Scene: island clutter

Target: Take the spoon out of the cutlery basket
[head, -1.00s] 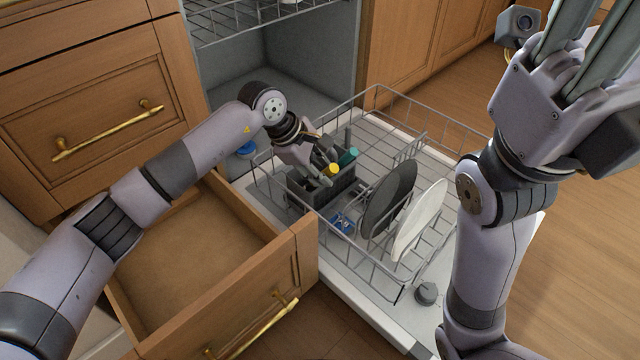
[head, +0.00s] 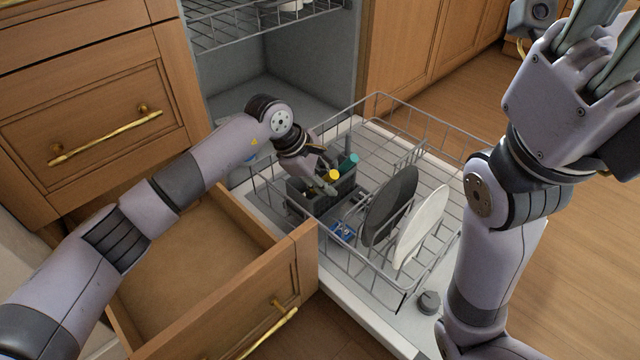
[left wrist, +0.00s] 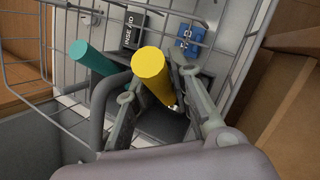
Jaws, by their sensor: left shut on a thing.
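The dark grey cutlery basket (head: 315,203) stands in the pulled-out lower dishwasher rack. A utensil with a yellow handle (head: 334,175) and one with a teal handle (head: 349,160) stand in it; their handles also show in the left wrist view, yellow (left wrist: 152,68) and teal (left wrist: 88,58). The utensils' lower ends are hidden, so I cannot tell from shape which is the spoon. My left gripper (head: 327,184) is at the basket, shut on the yellow handle, with a finger on either side of it. My right gripper (head: 590,45) is raised at the upper right, its fingertips cut off by the frame.
A dark plate (head: 390,205) and a white plate (head: 421,226) stand in the rack (head: 377,97), right of the basket. A small blue item (head: 342,231) lies near the basket's front. An empty open drawer (head: 185,270) is at the left, below my left arm.

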